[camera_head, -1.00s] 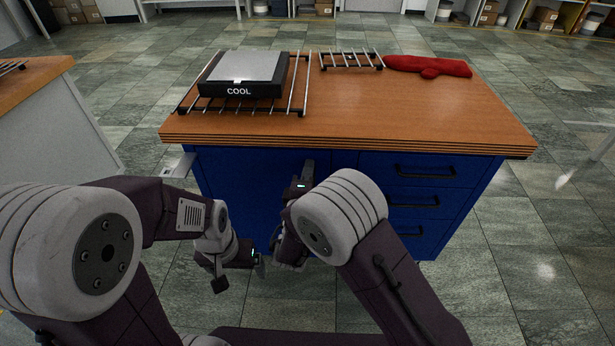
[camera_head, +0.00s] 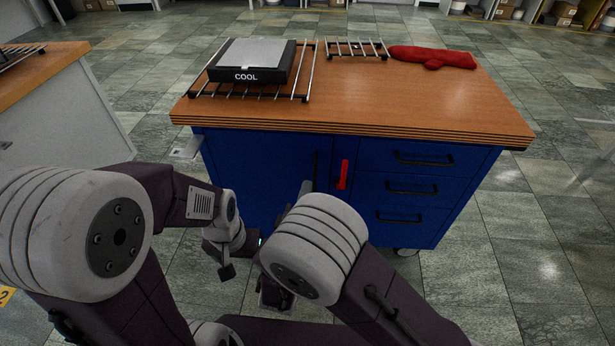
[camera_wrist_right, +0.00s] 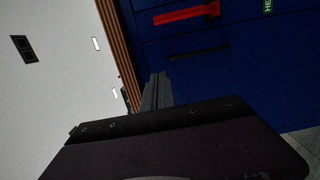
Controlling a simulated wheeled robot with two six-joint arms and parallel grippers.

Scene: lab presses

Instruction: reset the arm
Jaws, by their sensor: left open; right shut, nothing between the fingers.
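My right arm reaches in from the lower right in the head view, and its gripper (camera_head: 305,188) shows only in part beyond the pale joint, low in front of the blue cabinet. In the right wrist view its fingers (camera_wrist_right: 158,90) are together with nothing between them, apart from the cabinet handles. My left arm comes from the left and bends down in front of the cabinet. My left gripper (camera_head: 250,247) is open, but its fingertips are mostly hidden behind my right arm. I see no object held.
The blue cabinet (camera_head: 450,222) has black handles and a red handle (camera_head: 343,174), under a wooden top (camera_head: 400,100). On top are a hot plate (camera_head: 250,72) on a rack, a smaller rack (camera_head: 357,48) and a red mitt (camera_head: 432,57). Another bench (camera_head: 50,115) stands left.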

